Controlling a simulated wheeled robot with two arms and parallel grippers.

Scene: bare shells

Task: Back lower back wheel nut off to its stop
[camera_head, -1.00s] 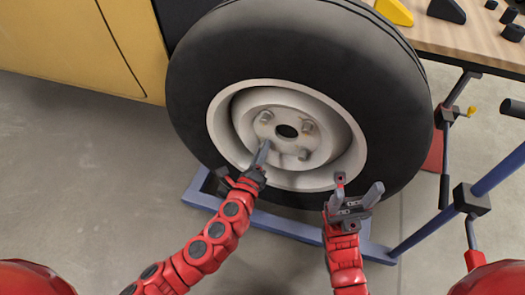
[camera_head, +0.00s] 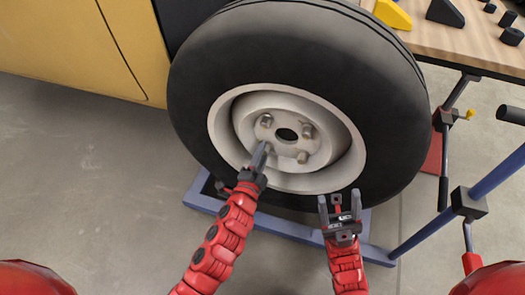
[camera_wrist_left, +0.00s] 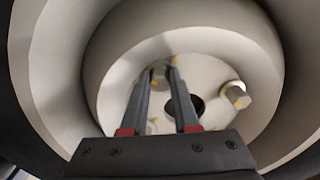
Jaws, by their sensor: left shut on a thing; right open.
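The wheel (camera_head: 205,75) stands upright with a black tyre and a pale rim. Its hub carries grey nuts around a dark centre hole (camera_head: 286,135). My left gripper (camera_head: 263,150) reaches the hub's lower left and is shut on the lower-left nut (camera_wrist_left: 160,74), which shows between the fingertips in the left wrist view. In the head view the fingers mostly hide that nut. Other nuts sit at upper left (camera_head: 266,121), upper right (camera_head: 307,130) and lower right (camera_head: 302,157). How far the held nut is backed off cannot be told. My right gripper (camera_head: 340,202) is open and empty before the tyre's bottom.
A blue stand frame (camera_head: 280,227) lies under the wheel, with a blue bar (camera_head: 430,228) at the right. A wooden bench (camera_head: 455,50) with a yellow block (camera_head: 393,14) is at upper right. A yellow panel (camera_head: 75,45) is at upper left. Left floor is clear.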

